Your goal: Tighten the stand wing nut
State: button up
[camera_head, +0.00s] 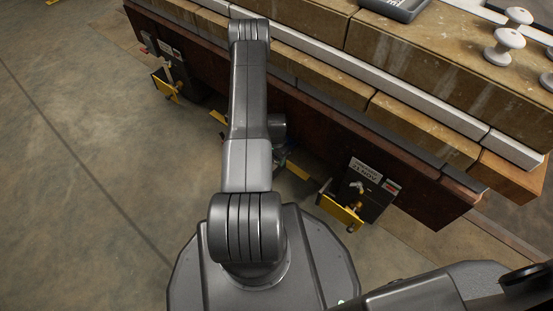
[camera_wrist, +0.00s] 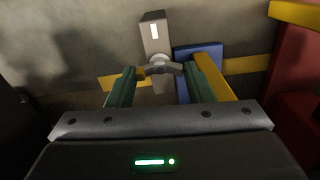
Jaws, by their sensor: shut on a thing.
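In the wrist view, my gripper (camera_wrist: 161,72) has its two green fingers on either side of a grey wing nut (camera_wrist: 164,69). The fingers are shut on the nut's wings. The nut sits at the lower end of an upright grey metal piece (camera_wrist: 153,33) with a white mark. In the head view, my arm hides the gripper and this nut.
A blue part (camera_wrist: 201,52) and a yellow bar (camera_wrist: 215,76) are close to the right finger. A red part (camera_wrist: 298,75) stands at the right. In the head view, wooden beams (camera_head: 400,50) rest above a dark red rail, with a labelled plate (camera_head: 366,184) and a yellow bracket (camera_head: 339,212) below. Open concrete floor (camera_head: 70,150) lies left.

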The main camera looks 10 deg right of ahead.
jog(key=m+b, duration=0.1)
jog(key=m, duration=0.3)
jog(key=shift+f+m+b, duration=0.1)
jog(key=shift+m+b, duration=0.2)
jog(key=shift+b, duration=0.1)
jog(key=m+b, duration=0.1)
jog(key=m, duration=0.2)
jog(key=shift+m, duration=0.4)
jog(key=m, duration=0.8)
jog(key=shift+m, duration=0.3)
jog(key=o, duration=1)
